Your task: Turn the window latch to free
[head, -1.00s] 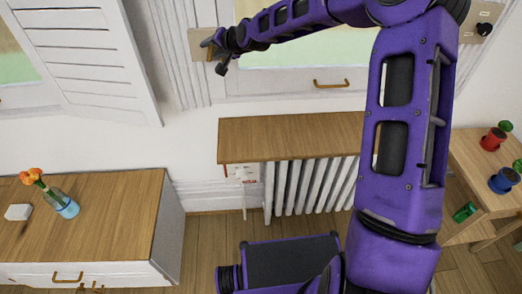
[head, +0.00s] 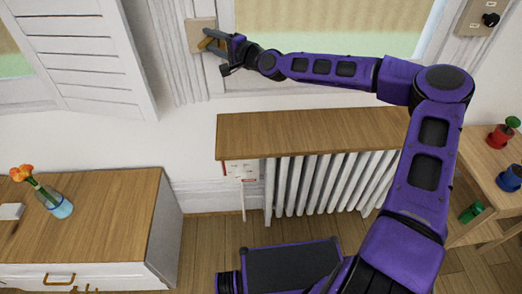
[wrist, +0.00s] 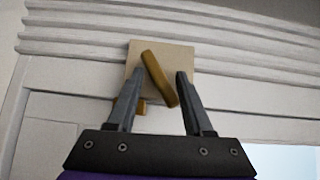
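The window latch is a brass lever on a beige square plate (head: 199,29) on the white frame left of the window. In the wrist view the lever (wrist: 158,78) is tilted, its upper end to the left and its lower end to the right, in front of the plate (wrist: 180,57). My gripper (wrist: 160,76) is open, with one finger on each side of the lever. The right fingertip is very close to it; I cannot tell if it touches. A small brass piece (wrist: 141,107) shows below, partly behind the left finger. In the head view my gripper (head: 213,42) reaches the latch from the right.
A white louvred shutter (head: 85,50) stands left of the latch. A wooden shelf (head: 300,133) and white radiator (head: 310,185) lie below the arm. A wooden-topped cabinet (head: 100,215) holds a flower vase (head: 58,206). A side table with pots (head: 503,135) is at right.

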